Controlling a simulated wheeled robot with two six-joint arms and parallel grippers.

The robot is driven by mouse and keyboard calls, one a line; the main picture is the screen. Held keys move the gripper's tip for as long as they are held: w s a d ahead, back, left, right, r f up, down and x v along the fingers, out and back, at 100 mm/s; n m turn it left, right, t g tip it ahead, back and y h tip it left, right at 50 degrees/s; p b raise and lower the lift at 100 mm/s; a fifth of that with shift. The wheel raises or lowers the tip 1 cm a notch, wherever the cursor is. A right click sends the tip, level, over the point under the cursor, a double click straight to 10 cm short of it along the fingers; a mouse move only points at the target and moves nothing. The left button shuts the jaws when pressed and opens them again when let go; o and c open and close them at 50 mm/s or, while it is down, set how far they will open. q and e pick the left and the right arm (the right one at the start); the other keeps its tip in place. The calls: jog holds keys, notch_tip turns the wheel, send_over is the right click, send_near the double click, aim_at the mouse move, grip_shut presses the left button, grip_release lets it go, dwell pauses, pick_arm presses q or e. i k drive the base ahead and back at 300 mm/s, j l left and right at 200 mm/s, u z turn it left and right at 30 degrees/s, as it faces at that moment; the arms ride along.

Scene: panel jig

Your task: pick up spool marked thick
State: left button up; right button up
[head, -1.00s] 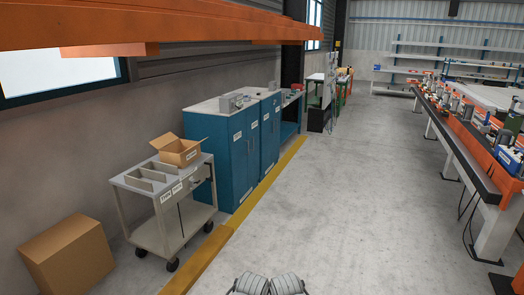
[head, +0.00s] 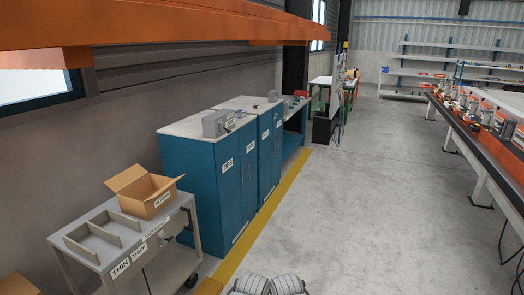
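I cannot make out a spool marked thick in the head view. A grey cart (head: 100,260) stands at the lower left, its top tray split by dividers. Its front edge carries a THIN label (head: 121,268) and a THICK label (head: 139,252), with a third label partly covered or too small to read. The tray sections look empty from here. Two grey rounded parts of my own arms show at the bottom edge. My gripper fingers are not visible, so I see neither gripper near the cart.
An open cardboard box (head: 147,194) sits on the cart's far end. Blue cabinets (head: 215,185) stand beyond it, with a grey device (head: 217,123) on top. A yellow floor line (head: 262,221) runs alongside. The grey floor (head: 345,190) is clear; a long workbench (head: 480,150) stands at right.

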aim_at(240, 114)
jog(key=i, duration=1.95)
jog(key=i+u, duration=0.1)
jog(key=i, duration=0.45)
jog(key=i+l+u, duration=0.15)
jog(key=i, duration=0.4)
jog(key=i+l+u, duration=0.1)
jog(key=i, duration=0.45)
jog(key=i+l+u, duration=0.2)
jog(key=i, duration=0.15)
jog(key=i+l+u, duration=0.25)
jog(key=i+j, duration=0.05)
jog(key=j, duration=0.05)
